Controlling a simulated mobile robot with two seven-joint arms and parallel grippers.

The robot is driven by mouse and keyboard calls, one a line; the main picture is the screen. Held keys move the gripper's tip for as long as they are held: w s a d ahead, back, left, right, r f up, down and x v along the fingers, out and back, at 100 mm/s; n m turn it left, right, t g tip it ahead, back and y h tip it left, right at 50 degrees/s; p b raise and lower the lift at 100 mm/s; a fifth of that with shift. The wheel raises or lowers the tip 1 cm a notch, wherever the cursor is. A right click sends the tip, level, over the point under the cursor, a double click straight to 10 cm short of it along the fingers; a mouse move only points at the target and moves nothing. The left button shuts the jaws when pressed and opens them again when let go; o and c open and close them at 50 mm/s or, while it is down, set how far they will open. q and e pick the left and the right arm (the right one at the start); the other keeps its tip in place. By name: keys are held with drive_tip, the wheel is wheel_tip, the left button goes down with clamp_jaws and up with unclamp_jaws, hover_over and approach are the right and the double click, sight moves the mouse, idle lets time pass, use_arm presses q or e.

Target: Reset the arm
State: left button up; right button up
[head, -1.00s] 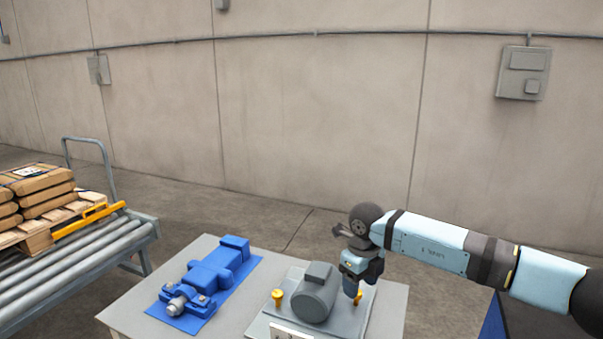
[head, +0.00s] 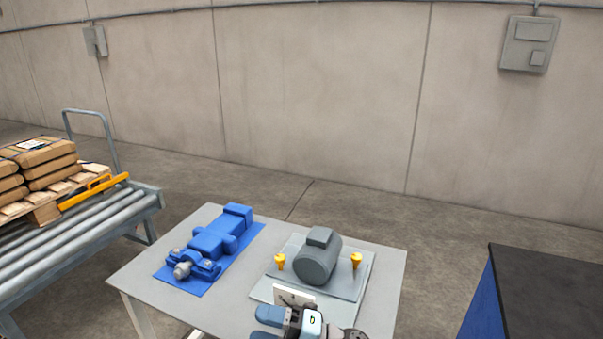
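My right gripper (head: 267,323) is at the bottom edge of the head view, in front of the grey plate and low over the table's near side. Its fingers point left and the frame edge cuts them off, so I cannot tell whether they are open or shut. I see nothing held in the part that shows. My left gripper is not in view. A grey motor (head: 318,259) stands on the grey plate (head: 352,285), with a yellow bolt-like piece (head: 280,262) on its left and another yellow piece (head: 356,261) on its right.
A blue pump-like unit (head: 215,243) lies on a blue mat (head: 243,248) at the table's (head: 150,276) left. A dark-topped blue cabinet (head: 545,285) stands at right.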

drive_tip(key=s+d+f+m+t+h, duration=0.2)
drive_tip(key=d+f+m+t+h, duration=0.4)
drive_tip(key=m, duration=0.5)
drive_tip(key=s+d+f+m+t+h, duration=0.1)
drive_tip(key=d+f+m+t+h, duration=0.4)
drive_tip(key=d+m+t, duration=0.55)
drive_tip(key=s+d+f+m+g+h, duration=0.3)
drive_tip(key=s+d+f+m+g, duration=0.15)
drive_tip(key=s, duration=0.25)
drive_tip(key=s+d+f+m+g+h, duration=0.3)
drive_tip(key=s+d+f+m+g, duration=0.1)
drive_tip(key=s+f, duration=0.25)
use_arm(q)
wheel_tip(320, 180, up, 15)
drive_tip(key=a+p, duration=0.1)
drive_tip(key=p, duration=1.8)
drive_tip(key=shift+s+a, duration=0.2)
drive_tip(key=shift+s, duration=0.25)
use_arm(e)
wheel_tip(320, 180, up, 16)
drive_tip(key=d, duration=0.1)
drive_tip(key=shift+s+d, duration=0.15)
drive_tip(key=shift+s, duration=0.3)
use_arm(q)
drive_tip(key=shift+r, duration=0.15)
use_arm(e)
drive_tip(key=shift+f, duration=0.1)
drive_tip(key=shift+c, duration=0.2)
